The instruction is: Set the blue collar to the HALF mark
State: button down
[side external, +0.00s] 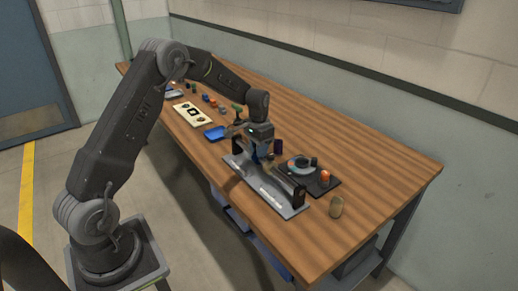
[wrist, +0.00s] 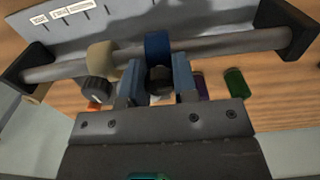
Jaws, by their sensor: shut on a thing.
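The blue collar (wrist: 158,46) sits around a grey rod (wrist: 215,43) in the wrist view, near the middle of its length. A dark knob (wrist: 160,80) projects from the collar toward me. My gripper (wrist: 159,84) has its two blue-grey fingers on either side of this knob, shut on it. A tan collar (wrist: 103,57) with its own dark knob (wrist: 95,90) is on the rod just left of the blue one. A grey plate (wrist: 130,14) behind the rod carries dark tick marks and white labels too small to read. In the side view my gripper (side external: 262,152) is low over the fixture and hides the blue collar.
Black brackets hold the rod's ends, the right one (wrist: 287,27) large in the wrist view. Purple (wrist: 201,87) and green (wrist: 234,82) cylinders stand nearby. The table's far right is clear.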

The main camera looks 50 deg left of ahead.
jog(key=a, duration=0.6)
jog(key=shift+a, duration=0.2)
jog(key=c, duration=0.9)
grip_release()
notch_tip(320, 180, up, 14)
jog(key=shift+f, duration=0.1)
jog(key=shift+d, duration=0.1)
